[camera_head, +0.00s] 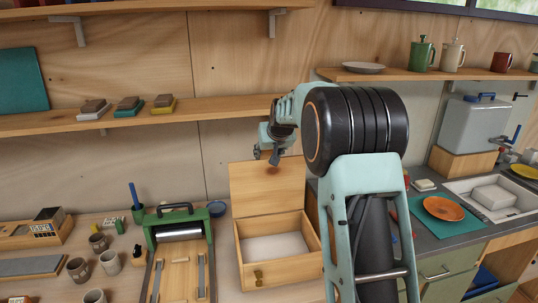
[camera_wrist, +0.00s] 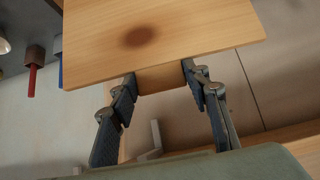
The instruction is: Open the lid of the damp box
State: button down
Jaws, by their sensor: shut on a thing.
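The damp box (camera_head: 278,272) is a light wooden box with a pale, empty-looking interior and a small brass fitting at its front. Its lid (camera_head: 255,185) stands raised at the back, roughly upright, with the box open below. My gripper (camera_head: 272,158) is at the lid's upper edge. In the wrist view the lid (camera_wrist: 190,30) fills the top, with a dark round spot on it. My gripper's fingers (camera_wrist: 160,80) are on either side of a wooden piece at the lid's edge and shut on it. In the head view my arm hides part of the right side.
Left of the box stands a green-framed press (camera_head: 180,232) with a roller. Several mugs (camera_head: 110,262) stand further left. A wooden shelf (camera_head: 150,122) runs along the wall behind. A counter with an orange plate (camera_head: 443,208) lies right.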

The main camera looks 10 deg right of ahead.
jog(key=shift+w+r, duration=0.25)
jog(key=shift+r, duration=0.3)
jog(key=c, duration=1.5)
grip_release()
jog(key=o, duration=0.4)
jog(key=shift+s+f, duration=0.1)
jog(key=shift+s, duration=0.1)
jog(key=shift+f, duration=0.15)
jog(key=v, duration=1.2)
